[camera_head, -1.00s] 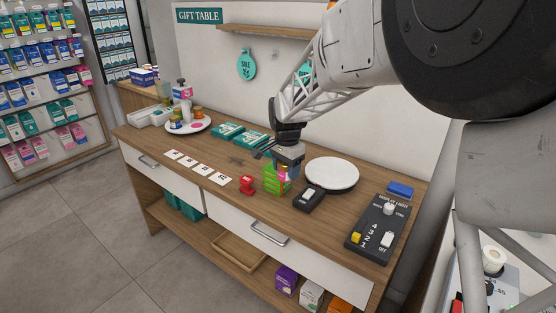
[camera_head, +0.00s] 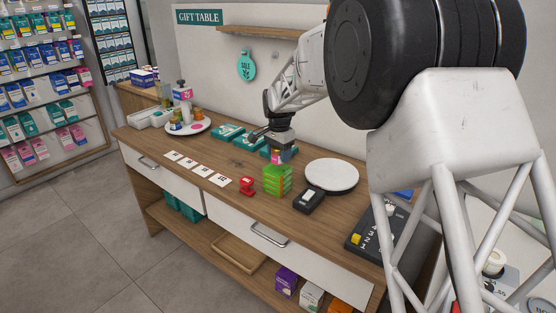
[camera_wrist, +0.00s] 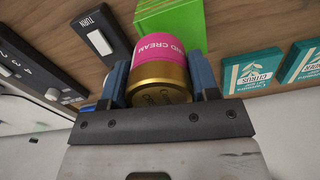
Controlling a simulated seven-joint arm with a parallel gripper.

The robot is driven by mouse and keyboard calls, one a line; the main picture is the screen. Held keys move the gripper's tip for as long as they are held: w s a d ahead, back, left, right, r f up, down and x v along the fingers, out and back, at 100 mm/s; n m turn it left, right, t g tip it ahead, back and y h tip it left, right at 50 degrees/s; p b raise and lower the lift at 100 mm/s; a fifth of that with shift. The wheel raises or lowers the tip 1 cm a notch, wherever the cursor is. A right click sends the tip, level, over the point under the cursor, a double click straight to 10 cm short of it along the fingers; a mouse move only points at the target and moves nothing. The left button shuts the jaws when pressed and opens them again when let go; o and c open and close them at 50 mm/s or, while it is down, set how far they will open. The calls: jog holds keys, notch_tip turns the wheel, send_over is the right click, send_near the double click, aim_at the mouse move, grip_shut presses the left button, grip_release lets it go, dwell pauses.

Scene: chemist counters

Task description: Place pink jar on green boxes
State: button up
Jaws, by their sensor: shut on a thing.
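The pink jar labelled "HAND CREAM" with a gold lid (camera_wrist: 160,60) is between my gripper's two blue fingers (camera_wrist: 160,85) in the wrist view. In the head view my gripper (camera_head: 278,150) is shut on the jar (camera_head: 279,156), just behind and above the stack of green boxes (camera_head: 277,182). The stack stands on the wooden table. A green box (camera_wrist: 168,20) also shows beyond the jar in the wrist view. The jar looks apart from the stack, but the exact gap cannot be told.
A white round plate (camera_head: 332,175) lies behind the timer. Teal boxes (camera_head: 227,133) lie behind left. A black switch panel (camera_head: 375,235) is at the right.

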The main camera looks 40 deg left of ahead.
aim_at(278, 159)
jog(key=shift+w+a+f, duration=0.1)
jog(key=shift+w+a, duration=0.6)
jog(key=shift+f, duration=1.75)
jog(key=shift+f, duration=0.1)
jog(key=o, duration=1)
jog(key=shift+c, duration=0.2)
notch_tip(278, 159, up, 12)
jog(key=shift+r, duration=0.15)
